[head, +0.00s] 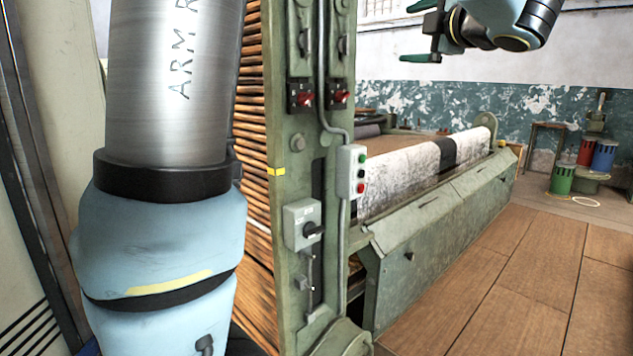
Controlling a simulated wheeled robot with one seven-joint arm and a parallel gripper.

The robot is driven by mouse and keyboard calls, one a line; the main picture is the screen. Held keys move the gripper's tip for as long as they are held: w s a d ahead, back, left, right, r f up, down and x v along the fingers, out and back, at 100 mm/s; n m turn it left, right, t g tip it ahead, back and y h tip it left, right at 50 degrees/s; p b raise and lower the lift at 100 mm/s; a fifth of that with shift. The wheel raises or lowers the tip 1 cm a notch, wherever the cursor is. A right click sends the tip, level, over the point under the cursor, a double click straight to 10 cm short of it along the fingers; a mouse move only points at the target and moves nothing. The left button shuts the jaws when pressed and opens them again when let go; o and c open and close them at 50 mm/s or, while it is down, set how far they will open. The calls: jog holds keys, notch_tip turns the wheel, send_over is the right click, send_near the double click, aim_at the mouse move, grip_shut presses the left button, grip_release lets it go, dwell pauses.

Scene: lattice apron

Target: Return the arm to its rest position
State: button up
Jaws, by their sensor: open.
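My gripper (406,33) is at the top right of the head view, cut partly by the top edge. Its two dark green fingers point left and stand well apart, open, with nothing visible between them. It is high, in front of the far wall and above the far part of the machine. My silver and pale blue arm (170,90) fills the left of the view and hides what is behind it. The links joining it to the gripper are out of frame.
A green machine frame (335,230) with red switches and a button box (352,172) stands close beside my arm. Its long apron (425,165) runs back to the right. Coloured cans (562,180) stand by the far wall. The wooden floor (520,270) at right is clear.

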jog(key=w+f+m+h, duration=0.6)
jog(key=w+m, duration=0.1)
jog(key=m, duration=0.2)
jog(key=a+f+m+g+h+p, duration=0.1)
jog(key=a+f+m+g+h, duration=0.35)
jog(key=f, duration=0.95)
jog(key=s+a+f+m+g+y+p, duration=0.1)
jog(key=s+a+f+m+g+y, duration=0.4)
jog(key=s+a+f, duration=1.4)
jog(key=s+a+m+g, duration=0.1)
jog(key=m+g, duration=0.2)
jog(key=g, duration=0.3)
jog(key=shift+a+f, duration=0.15)
jog(key=shift+f, duration=0.05)
jog(key=shift+g, duration=0.25)
